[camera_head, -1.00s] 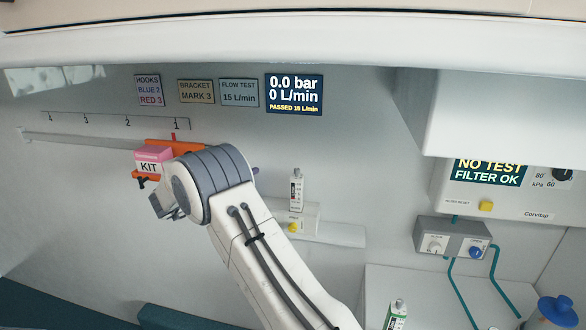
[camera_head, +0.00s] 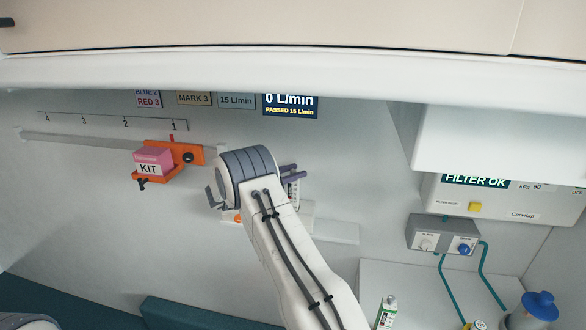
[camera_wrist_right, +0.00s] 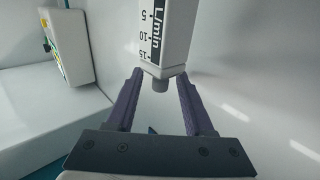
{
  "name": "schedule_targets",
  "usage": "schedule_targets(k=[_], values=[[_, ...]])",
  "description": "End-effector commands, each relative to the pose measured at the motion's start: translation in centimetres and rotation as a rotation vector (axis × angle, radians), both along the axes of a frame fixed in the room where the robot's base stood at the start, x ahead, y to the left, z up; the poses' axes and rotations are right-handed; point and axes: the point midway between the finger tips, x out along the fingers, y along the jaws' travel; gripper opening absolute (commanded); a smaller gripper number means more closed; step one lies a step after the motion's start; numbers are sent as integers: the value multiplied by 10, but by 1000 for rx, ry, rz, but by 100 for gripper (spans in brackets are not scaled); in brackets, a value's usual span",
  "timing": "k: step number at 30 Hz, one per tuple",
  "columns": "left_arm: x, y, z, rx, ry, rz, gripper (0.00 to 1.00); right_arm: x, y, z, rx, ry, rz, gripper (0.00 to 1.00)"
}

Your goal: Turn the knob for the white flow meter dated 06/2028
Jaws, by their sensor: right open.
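A white flow meter (camera_wrist_right: 163,35) with a black L/min scale hangs down in the right wrist view, a grey knob-like stub (camera_wrist_right: 160,85) at its lower end. No date is readable on it. My right gripper (camera_wrist_right: 160,75) is open, its purple fingers on either side of the lower end, with gaps visible. In the head view my right gripper (camera_head: 297,171) is at the flow meter (camera_head: 294,191) on the wall, and the arm and fingers hide most of it. A second flow meter with a green label (camera_head: 386,314) stands at the lower right. My left gripper is not in view.
An orange bracket (camera_head: 190,158) holds a pink KIT box (camera_head: 153,160) on the wall rail (camera_head: 80,142). A grey valve box (camera_head: 443,236) with two knobs and green hoses is at right, below a white cabinet (camera_head: 505,203). A blue-lidded jar (camera_head: 535,308) stands lower right.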

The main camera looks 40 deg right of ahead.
Motion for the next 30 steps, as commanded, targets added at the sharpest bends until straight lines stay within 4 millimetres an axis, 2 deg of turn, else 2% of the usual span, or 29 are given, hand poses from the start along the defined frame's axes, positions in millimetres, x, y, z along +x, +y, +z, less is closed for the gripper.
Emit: schedule_targets(k=[8, 11, 12, 13, 23, 30], values=[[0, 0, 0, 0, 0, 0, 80, 0, -2, 0, 0, -1, 1, 53], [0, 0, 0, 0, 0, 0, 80, 0, -2, 0, 0, 0, 1, 18], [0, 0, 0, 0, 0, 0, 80, 0, -2, 0, 0, -1, 1, 3], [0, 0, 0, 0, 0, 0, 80, 0, -2, 0, 0, -1, 1, 0], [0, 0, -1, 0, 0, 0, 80, 0, -1, 0, 1, 0, 26, 0], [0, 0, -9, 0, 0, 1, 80, -1, -1, -1, 0, 1, 142, 0]])
